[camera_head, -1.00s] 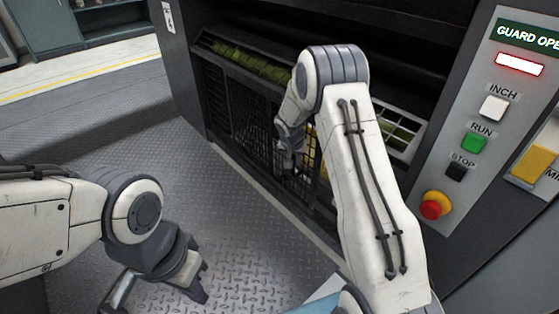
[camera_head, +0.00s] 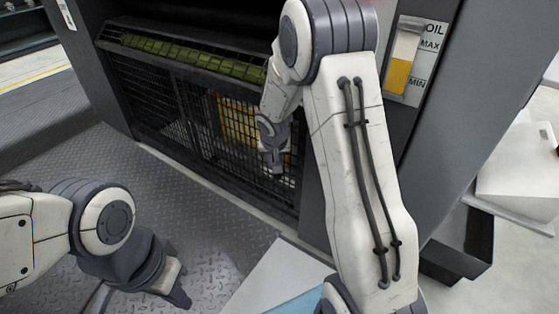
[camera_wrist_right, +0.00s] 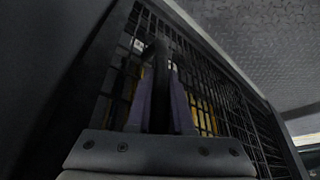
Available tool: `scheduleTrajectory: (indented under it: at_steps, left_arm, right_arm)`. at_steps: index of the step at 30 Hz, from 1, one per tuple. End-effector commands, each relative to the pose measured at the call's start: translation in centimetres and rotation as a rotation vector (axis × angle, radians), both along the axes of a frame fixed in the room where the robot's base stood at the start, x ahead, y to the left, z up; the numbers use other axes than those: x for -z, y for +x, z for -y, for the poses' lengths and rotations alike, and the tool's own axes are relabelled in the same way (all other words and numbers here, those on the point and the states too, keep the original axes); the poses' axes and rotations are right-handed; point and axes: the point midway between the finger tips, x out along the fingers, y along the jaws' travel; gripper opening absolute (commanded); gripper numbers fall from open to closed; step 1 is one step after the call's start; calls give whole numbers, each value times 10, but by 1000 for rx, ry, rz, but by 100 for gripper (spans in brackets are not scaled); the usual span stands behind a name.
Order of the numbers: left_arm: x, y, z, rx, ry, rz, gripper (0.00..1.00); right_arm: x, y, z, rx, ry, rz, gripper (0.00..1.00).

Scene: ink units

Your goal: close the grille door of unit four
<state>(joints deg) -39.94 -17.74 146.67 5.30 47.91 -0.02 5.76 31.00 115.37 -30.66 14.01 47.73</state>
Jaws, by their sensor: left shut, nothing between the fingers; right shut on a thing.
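The black mesh grille door (camera_head: 212,122) covers the low front opening of a dark machine in the head view. I cannot tell whether it sits fully flush, and no unit number is readable. My right gripper (camera_head: 273,162) is at the right part of the mesh, its fingertips partly hidden. In the right wrist view the right gripper (camera_wrist_right: 160,105) is shut on a dark upright bar, seemingly the door's handle, with the grille door (camera_wrist_right: 232,115) behind it. My left gripper (camera_head: 180,283) is shut and empty above the floor at the lower left, away from the door.
Green rolls (camera_head: 190,58) lie above the mesh, and something yellow shows behind it. An oil gauge (camera_head: 405,60) is on the machine's right face. A dark open bin (camera_head: 462,245) stands at the right. The patterned metal floor (camera_head: 90,160) in front is clear.

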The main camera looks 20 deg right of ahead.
Motion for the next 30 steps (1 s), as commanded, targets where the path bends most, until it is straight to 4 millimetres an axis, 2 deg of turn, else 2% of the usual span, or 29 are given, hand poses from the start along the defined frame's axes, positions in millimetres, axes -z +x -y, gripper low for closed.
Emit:
scheduleTrajectory:
  at_steps: [12,13,15,23,26,30]
  left_arm:
    - [0,0,0,0,0,0,0]
    - [0,0,0,0,0,0,0]
    - [0,0,0,0,0,0,0]
    - [0,0,0,0,0,0,0]
    - [-6,0,0,0,0,0,0]
    - [-21,0,0,0,0,0,0]
  right_arm:
    - [-2,-4,2,6,-2,-4,0]
    - [-2,-4,2,7,-1,-4,28]
    - [-2,-4,2,5,-1,-4,50]
    - [-3,-3,-3,-2,0,-2,50]
    - [-12,-5,-4,-2,1,-1,50]
    - [-37,-13,-7,-1,0,0,50]
